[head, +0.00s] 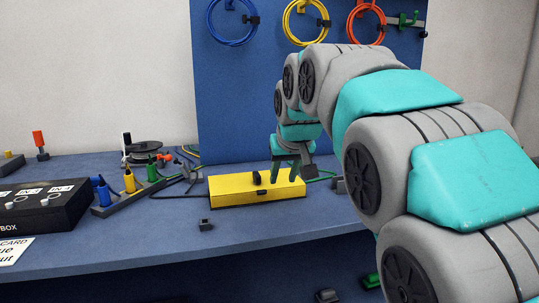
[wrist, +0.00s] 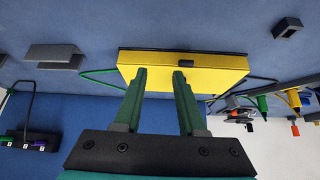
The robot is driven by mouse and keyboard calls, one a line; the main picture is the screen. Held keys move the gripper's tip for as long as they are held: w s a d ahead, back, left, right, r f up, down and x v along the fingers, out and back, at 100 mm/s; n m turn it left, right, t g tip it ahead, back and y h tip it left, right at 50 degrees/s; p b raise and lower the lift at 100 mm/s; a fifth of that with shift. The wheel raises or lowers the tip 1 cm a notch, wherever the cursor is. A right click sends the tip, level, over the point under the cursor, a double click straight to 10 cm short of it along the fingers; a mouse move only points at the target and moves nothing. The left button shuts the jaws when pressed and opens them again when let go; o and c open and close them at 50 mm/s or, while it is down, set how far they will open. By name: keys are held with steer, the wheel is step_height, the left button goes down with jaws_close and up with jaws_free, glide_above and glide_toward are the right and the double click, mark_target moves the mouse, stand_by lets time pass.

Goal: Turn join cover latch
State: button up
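A yellow box (head: 230,188) with a dark base lies on the blue table. A small black latch knob (head: 257,178) stands on its top, and a small dark piece (head: 262,193) shows on its front edge. In the wrist view the yellow box (wrist: 215,68) also shows, with a black part (wrist: 186,63) near its edge. My gripper (head: 287,181) points down over the box's right part, to the right of the knob. Its green fingers (wrist: 160,72) are apart with nothing between them. I cannot tell whether the fingertips touch the box.
A black box (head: 45,205) stands at the left. A rack with coloured tools (head: 130,190) and a dark spool (head: 143,150) stand left of the yellow box. A small dark block (head: 205,225) lies in front. Cable coils (head: 232,40) hang on the blue board behind.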

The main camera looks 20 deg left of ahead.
steer(key=y, duration=0.1)
glide_toward(258, 174)
steer(key=f, duration=0.1)
steer(key=shift+n+t, duration=0.3)
steer(key=shift+n, duration=0.1)
steer(key=shift+a+b+x, duration=0.2)
steer(key=shift+b+x, duration=0.25)
steer(key=shift+x, duration=3.65)
steer(key=shift+s, duration=0.1)
jaws_close()
